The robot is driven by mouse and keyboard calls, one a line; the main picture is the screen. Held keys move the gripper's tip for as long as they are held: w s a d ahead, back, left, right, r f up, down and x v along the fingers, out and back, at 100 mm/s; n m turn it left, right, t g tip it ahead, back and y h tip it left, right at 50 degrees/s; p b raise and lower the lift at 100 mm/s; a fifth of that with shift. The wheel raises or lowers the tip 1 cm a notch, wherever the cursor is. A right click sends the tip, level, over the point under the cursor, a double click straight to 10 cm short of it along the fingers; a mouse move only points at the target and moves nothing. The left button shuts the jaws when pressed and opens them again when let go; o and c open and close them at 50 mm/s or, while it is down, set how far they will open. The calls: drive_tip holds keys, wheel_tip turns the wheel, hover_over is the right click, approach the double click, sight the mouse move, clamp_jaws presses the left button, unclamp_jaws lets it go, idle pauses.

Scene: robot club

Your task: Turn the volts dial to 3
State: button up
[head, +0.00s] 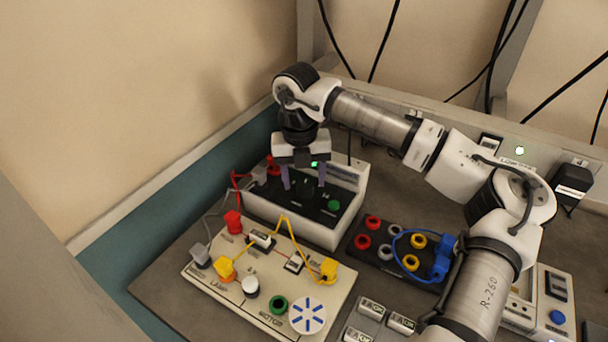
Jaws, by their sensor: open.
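The power supply box (292,223) is white with a black sloping top panel, at the back left of the bench. My gripper (304,182) points down over this panel. Its two purple fingers are apart, one on each side of the panel's middle, with nothing clearly held. The volts dial cannot be made out; the panel between the fingers is dark and small. I cannot tell whether the fingertips touch anything, and no dial reading is legible. A green socket (334,205) is on the panel right of the fingers, and a red plug (272,167) is at its left.
In front is a cream circuit board (270,290) with red, grey and yellow plugs and wires. A black socket block (385,263) with a blue lead (440,260) is to the right. Small modules (371,308) lie at the front. The bench wall is close behind my arm.

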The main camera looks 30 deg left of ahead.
drive_tip(key=shift+f, duration=0.6)
drive_tip(key=c, duration=1)
drive_tip(key=shift+f+b, duration=0.1)
drive_tip(key=shift+b, duration=0.25)
drive_tip(key=n+b, duration=0.3)
drive_tip(key=shift+f, duration=0.1)
drive_tip(key=n+b, duration=0.2)
drive_tip(key=n, duration=0.1)
drive_tip(key=shift+d+r+n+b, duration=0.15)
drive_tip(key=shift+n+b, duration=0.55)
drive_tip(key=shift+n, duration=0.7)
drive_tip(key=shift+r, duration=0.1)
